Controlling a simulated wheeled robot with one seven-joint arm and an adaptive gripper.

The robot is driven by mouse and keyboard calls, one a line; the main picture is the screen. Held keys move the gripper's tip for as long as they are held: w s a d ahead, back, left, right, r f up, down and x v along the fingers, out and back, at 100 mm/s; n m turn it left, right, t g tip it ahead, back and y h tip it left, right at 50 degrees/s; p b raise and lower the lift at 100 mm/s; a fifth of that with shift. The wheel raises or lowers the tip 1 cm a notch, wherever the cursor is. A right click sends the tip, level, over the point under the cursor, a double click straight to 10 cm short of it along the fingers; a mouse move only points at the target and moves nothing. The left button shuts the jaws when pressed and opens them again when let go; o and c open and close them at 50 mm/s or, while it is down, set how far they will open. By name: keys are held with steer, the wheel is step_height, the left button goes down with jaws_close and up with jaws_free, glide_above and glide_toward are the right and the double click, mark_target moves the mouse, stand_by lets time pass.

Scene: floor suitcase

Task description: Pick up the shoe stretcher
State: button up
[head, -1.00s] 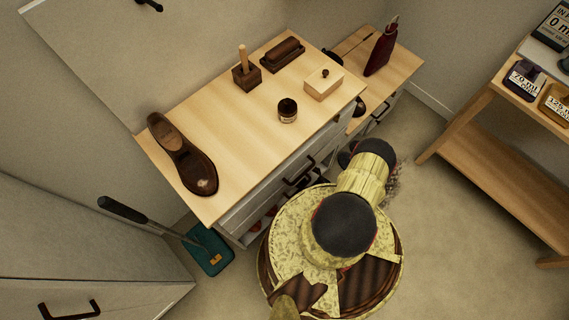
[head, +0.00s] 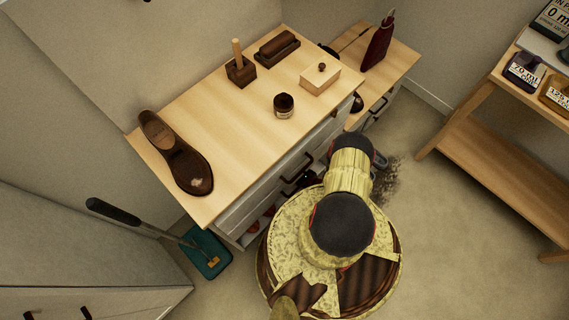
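I cannot single out a shoe stretcher with certainty. On the light wood cabinet top (head: 222,115), a brown shoe (head: 174,153) lies at the left end. A dark block with an upright wooden peg (head: 240,70) and a dark brown brush-like piece in a holder (head: 277,48) stand at the back. A small dark-lidded jar (head: 284,105) and a pale wooden box with a dark knob (head: 320,79) are nearer the front right. My gripper (head: 381,163) is mostly hidden behind my arm, low at the cabinet's right front, apart from these items. Its fingers cannot be made out.
A lower wooden cabinet (head: 399,62) at the right holds a dark red bottle (head: 379,43). A wooden shelf stand (head: 512,165) with labelled bottles is farther right. A teal dustpan (head: 209,262) lies on the floor at left. A dark dirt patch (head: 388,183) lies on the floor.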

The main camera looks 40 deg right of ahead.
steer(key=shift+c, duration=0.3)
steer(key=c, duration=1.6)
steer(key=shift+c, duration=0.6)
steer(key=shift+r, duration=0.1)
